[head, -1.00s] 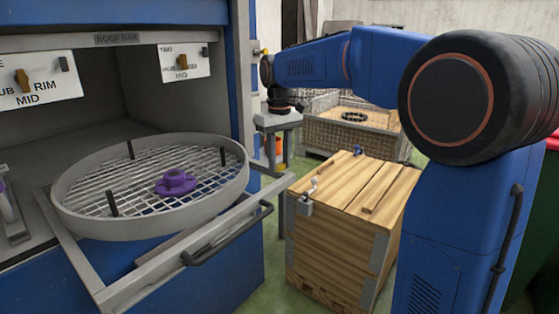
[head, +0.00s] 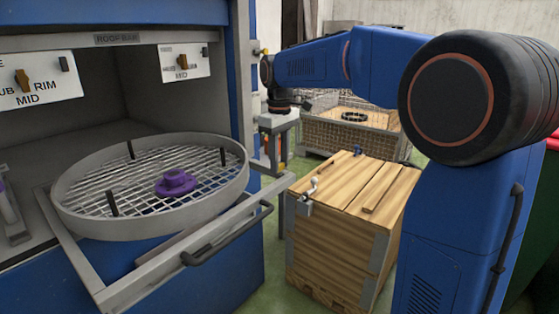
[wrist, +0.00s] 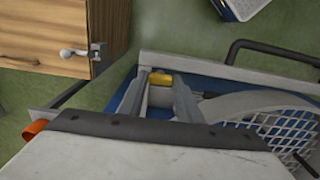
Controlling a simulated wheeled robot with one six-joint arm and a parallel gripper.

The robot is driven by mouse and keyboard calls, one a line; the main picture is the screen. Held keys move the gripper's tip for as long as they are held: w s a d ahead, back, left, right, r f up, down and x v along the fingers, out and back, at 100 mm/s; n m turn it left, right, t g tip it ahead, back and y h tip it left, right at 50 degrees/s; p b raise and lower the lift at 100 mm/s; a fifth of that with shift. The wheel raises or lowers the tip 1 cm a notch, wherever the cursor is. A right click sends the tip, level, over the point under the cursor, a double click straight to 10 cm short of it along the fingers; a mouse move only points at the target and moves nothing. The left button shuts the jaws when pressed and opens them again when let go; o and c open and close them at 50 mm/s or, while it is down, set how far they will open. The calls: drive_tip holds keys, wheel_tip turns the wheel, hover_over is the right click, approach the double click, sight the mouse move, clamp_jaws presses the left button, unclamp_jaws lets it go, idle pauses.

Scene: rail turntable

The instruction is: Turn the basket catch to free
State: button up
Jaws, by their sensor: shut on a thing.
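The round mesh basket (head: 245,178) sits on the pulled-out drawer frame (head: 215,235) in front of the blue cabinet. My gripper (head: 274,165) points down beside the right side of the cabinet, near the drawer's back corner. In the wrist view my gripper (wrist: 160,92) is shut on a small yellow piece (wrist: 160,79), which looks like the basket catch. The mesh basket (wrist: 285,130) is at lower right there. The catch's exact angle is hard to tell, and my gripper hides part of it.
A wooden crate (head: 335,235) with a metal latch (head: 308,192) stands right of the drawer. A wire-sided bin (head: 345,135) is behind it. The drawer handle (head: 230,235) sticks out in front. Green floor shows between drawer and crate.

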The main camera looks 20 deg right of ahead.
sight(280, 165)
drive_tip(key=o, duration=1)
drive_tip(key=shift+o, duration=0.2)
wheel_tip(280, 165, up, 18)
drive_tip(key=shift+f, duration=0.25)
drive_tip(key=s+d+f+m+t, duration=0.2)
drive_tip(key=s+d+f+m, duration=0.1)
drive_tip(key=s+f, duration=1.2)
drive_tip(key=s+d+f+m+t, duration=0.2)
drive_tip(key=s+d+f+m, duration=0.2)
drive_tip(key=s+f, duration=1.1)
drive_tip(key=s, duration=0.3)
drive_tip(key=shift+s+f+t, duration=0.25)
drive_tip(key=shift+t, duration=0.15)
